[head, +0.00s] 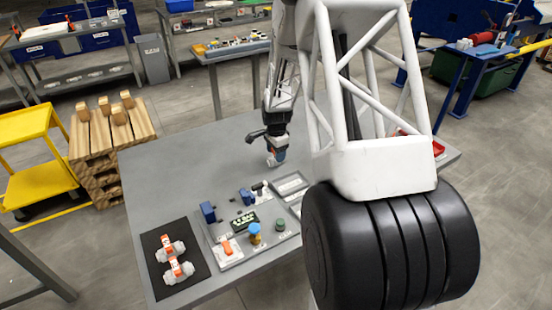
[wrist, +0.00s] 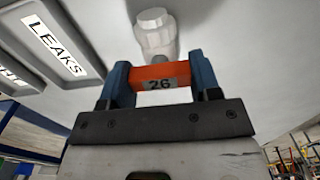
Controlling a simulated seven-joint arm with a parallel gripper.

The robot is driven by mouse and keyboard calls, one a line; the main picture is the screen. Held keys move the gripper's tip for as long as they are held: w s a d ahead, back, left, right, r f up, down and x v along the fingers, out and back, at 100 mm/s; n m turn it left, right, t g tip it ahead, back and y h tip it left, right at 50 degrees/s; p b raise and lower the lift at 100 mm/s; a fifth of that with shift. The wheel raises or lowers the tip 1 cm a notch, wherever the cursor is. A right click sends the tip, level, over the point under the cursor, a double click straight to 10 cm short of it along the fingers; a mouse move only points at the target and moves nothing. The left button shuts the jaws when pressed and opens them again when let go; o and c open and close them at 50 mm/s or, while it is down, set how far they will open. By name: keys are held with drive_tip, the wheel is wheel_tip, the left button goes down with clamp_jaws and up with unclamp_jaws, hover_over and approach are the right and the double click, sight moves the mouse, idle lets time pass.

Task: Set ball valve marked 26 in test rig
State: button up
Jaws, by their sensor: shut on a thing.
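The ball valve marked 26 has an orange handle (wrist: 150,72) with a grey "26" label and a white body (wrist: 153,32), seen in the wrist view. My gripper (head: 276,157) is shut on the orange handle, one blue fingertip on each side. In the head view it holds the valve over the grey table, past the trays; the valve is small there, its height hard to judge. The test rig (head: 211,237) is a grey plate with blue blocks, a green display, an orange part, a blue-and-yellow part and a green knob. Two more orange-and-white valves (head: 172,248) lie on a black mat (head: 192,289).
A tray labelled LEAKS (wrist: 82,72) and a second labelled tray (wrist: 10,92) show at the wrist view's left. The grey table (head: 165,165) is clear on its far left. A red bin (head: 438,149) sits partly behind my arm. A pallet stack (head: 95,155) stands left.

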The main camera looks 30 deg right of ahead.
drive_tip(key=shift+r, duration=0.1)
drive_tip(key=shift+r, duration=4.95)
drive_tip(key=s+a, duration=0.6)
drive_tip(key=a, duration=0.6)
drive_tip(key=s+a+r, duration=0.1)
drive_tip(key=s+a, duration=0.5)
drive_tip(key=a, duration=0.7)
drive_tip(key=shift+s+r, duration=0.2)
drive_tip(key=shift+s, duration=0.2)
wheel_tip(320, 180, down, 6)
drive_tip(key=shift+f, duration=0.15)
